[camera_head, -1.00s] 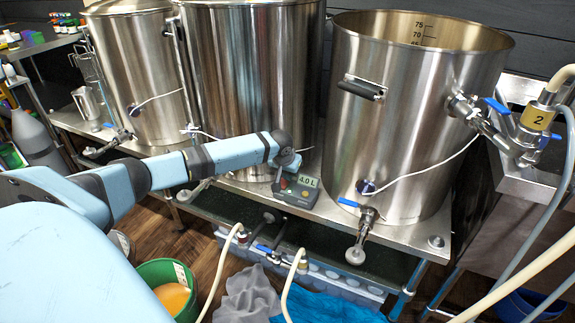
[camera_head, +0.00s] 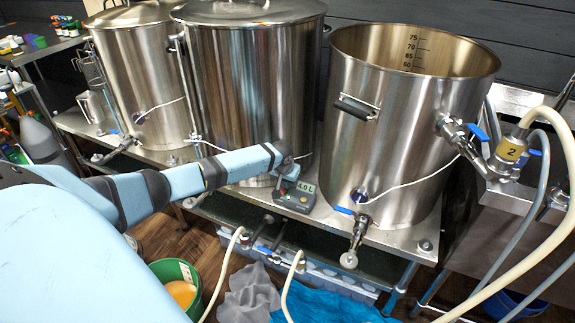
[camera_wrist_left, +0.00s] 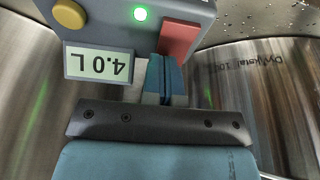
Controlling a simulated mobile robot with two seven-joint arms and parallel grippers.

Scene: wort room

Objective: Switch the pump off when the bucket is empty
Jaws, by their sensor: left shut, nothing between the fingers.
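The pump's control box (camera_head: 296,194) is dark grey and sits at the front of the steel bench. Its display reads 4.0 L. In the left wrist view the box (camera_wrist_left: 110,22) shows a lit green light, a yellow knob and a red switch (camera_wrist_left: 179,40). My left gripper (camera_head: 285,172) is shut and empty at the box. In the wrist view its fingertips (camera_wrist_left: 165,75) are close beside the red switch; I cannot tell if they touch it. The green bucket (camera_head: 198,299) stands on the floor, partly hidden by my arm, with amber liquid inside. My right gripper is not seen.
Three large steel kettles stand on the bench; the right one (camera_head: 395,140) is open-topped. Pale hoses (camera_head: 222,268) run down near the bucket. A grey cloth (camera_head: 250,293) and a blue cloth (camera_head: 335,300) lie in front.

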